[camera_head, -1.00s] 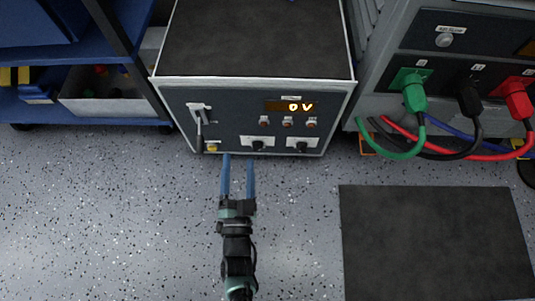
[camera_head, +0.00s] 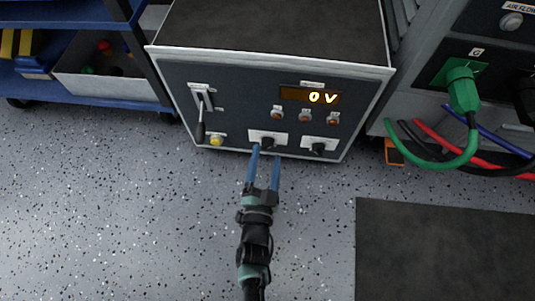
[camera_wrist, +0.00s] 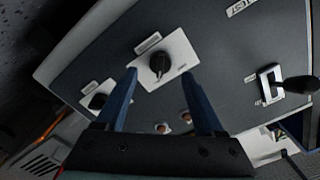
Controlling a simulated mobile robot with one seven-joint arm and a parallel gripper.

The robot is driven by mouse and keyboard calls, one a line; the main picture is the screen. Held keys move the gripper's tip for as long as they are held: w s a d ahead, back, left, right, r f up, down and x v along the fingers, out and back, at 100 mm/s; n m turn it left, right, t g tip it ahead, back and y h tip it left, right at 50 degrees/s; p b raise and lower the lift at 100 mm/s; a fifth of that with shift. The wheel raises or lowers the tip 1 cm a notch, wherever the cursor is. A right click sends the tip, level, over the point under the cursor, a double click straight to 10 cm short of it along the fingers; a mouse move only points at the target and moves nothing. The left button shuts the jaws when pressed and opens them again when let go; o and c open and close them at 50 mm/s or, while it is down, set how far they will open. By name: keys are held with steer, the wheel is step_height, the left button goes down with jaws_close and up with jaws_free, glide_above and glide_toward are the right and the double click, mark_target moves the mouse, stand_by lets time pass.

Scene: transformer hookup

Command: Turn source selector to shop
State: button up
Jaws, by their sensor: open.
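The grey cabinet's front panel (camera_head: 240,92) carries two black rotary knobs on white plates, low on the panel. The left knob (camera_head: 267,143) is just beyond my gripper (camera_head: 266,153); the other knob (camera_head: 318,148) is to its right. In the wrist view the nearer knob (camera_wrist: 160,63) shows between and beyond the blue fingertips of my gripper (camera_wrist: 158,76), and the second knob (camera_wrist: 97,101) is outside the left finger. My gripper is open and empty, fingers pointing at the panel. The plate labels are too small to read, so I cannot tell which position is shop.
A lever switch (camera_head: 201,125) and a yellow button (camera_head: 216,141) are left of the knobs. The display (camera_head: 311,96) reads 0 V above several round buttons. A green plug (camera_head: 462,90) and cables are at right. The floor before the panel is clear; a dark mat (camera_head: 440,250) lies right.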

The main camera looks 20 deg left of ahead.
mark_target(267, 144)
steer(key=shift+b+x, duration=0.45)
steer(key=shift+x, duration=0.85)
jaws_close()
